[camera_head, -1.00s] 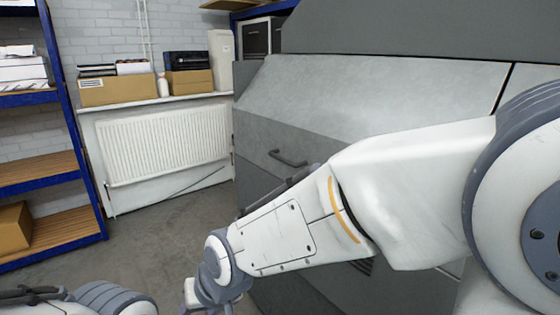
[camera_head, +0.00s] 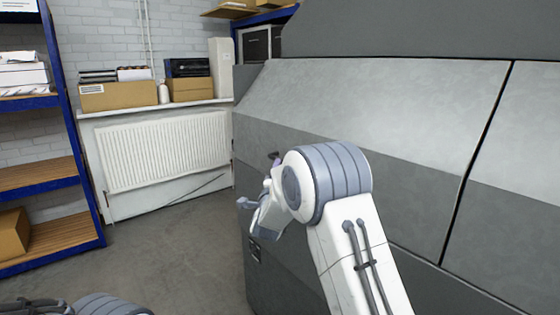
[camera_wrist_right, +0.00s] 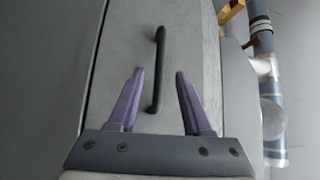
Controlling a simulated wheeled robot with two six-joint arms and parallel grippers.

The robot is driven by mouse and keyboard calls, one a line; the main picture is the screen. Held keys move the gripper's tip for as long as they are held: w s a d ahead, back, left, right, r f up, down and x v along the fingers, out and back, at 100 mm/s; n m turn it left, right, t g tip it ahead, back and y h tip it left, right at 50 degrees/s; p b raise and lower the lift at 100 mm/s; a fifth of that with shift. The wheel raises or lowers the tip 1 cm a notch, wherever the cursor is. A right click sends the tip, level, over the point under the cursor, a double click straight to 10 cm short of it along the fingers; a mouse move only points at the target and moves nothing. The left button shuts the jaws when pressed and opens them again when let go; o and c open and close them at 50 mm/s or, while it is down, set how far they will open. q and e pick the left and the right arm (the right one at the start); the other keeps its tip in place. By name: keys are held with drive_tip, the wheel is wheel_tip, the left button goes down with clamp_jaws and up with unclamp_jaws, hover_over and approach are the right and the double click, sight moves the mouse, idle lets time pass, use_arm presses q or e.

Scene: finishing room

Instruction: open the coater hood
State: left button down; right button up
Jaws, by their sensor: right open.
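The coater hood (camera_head: 370,100) is a large grey machine cover with a pale sloping face and darker front; it looks shut. Its dark bar handle (camera_head: 273,155) is mostly hidden behind my right arm in the head view. In the right wrist view the handle (camera_wrist_right: 159,70) runs upright on the grey panel. My right gripper (camera_head: 260,183) is at the hood's left front, open. In the wrist view its purple fingers (camera_wrist_right: 154,98) lie on either side of the handle's lower part. Whether they touch it or reach its depth, I cannot tell. My left gripper is not in view.
A white radiator (camera_head: 165,150) is on the wall under a shelf with cardboard boxes (camera_head: 118,95). A blue shelving rack (camera_head: 70,120) stands at the left. The grey floor (camera_head: 180,260) between rack and machine is clear.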

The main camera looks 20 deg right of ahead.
drive_tip(key=p+x, duration=0.1)
drive_tip(key=x, duration=0.6)
drive_tip(key=shift+f+p, duration=0.1)
drive_tip(key=shift+p, duration=0.3)
clamp_jaws()
idle(0.9)
